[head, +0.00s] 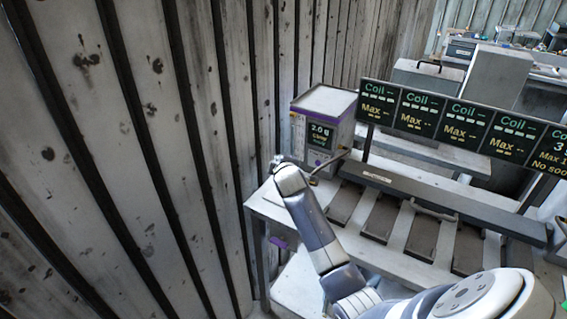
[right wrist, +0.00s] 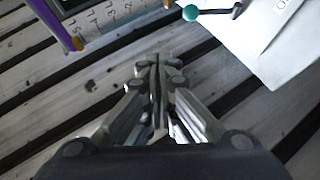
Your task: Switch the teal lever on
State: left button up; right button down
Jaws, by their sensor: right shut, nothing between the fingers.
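The teal lever shows in the right wrist view as a teal ball (right wrist: 190,13) on a short dark rod, at the top edge beside a pale grey panel (right wrist: 270,40). I cannot make out its teal ball in the head view. My right gripper (right wrist: 157,65) is shut and empty, its fingertips below and left of the ball and apart from it. In the head view my right arm reaches from the lower right, and the gripper end (head: 277,162) is small beside the purple-trimmed box. Whether the lever is on or off cannot be told. My left gripper is not in view.
The purple-trimmed box (head: 325,108) with a lit display stands at the bench's left end. A row of Coil displays (head: 450,122) runs to the right above several dark slots (head: 380,218). A slatted wall (head: 150,120) rises close on the left.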

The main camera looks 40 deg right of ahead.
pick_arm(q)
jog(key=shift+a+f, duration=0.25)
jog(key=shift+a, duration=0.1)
pick_arm(e)
jog(key=shift+s+a+r, duration=0.25)
jog(key=shift+s+r, duration=0.2)
jog(key=shift+s, duration=0.1)
jog(key=shift+s+a+r, duration=0.2)
jog(key=shift+s+r, duration=0.25)
jog(key=shift+s, duration=0.1)
jog(key=shift+a+r, duration=0.1)
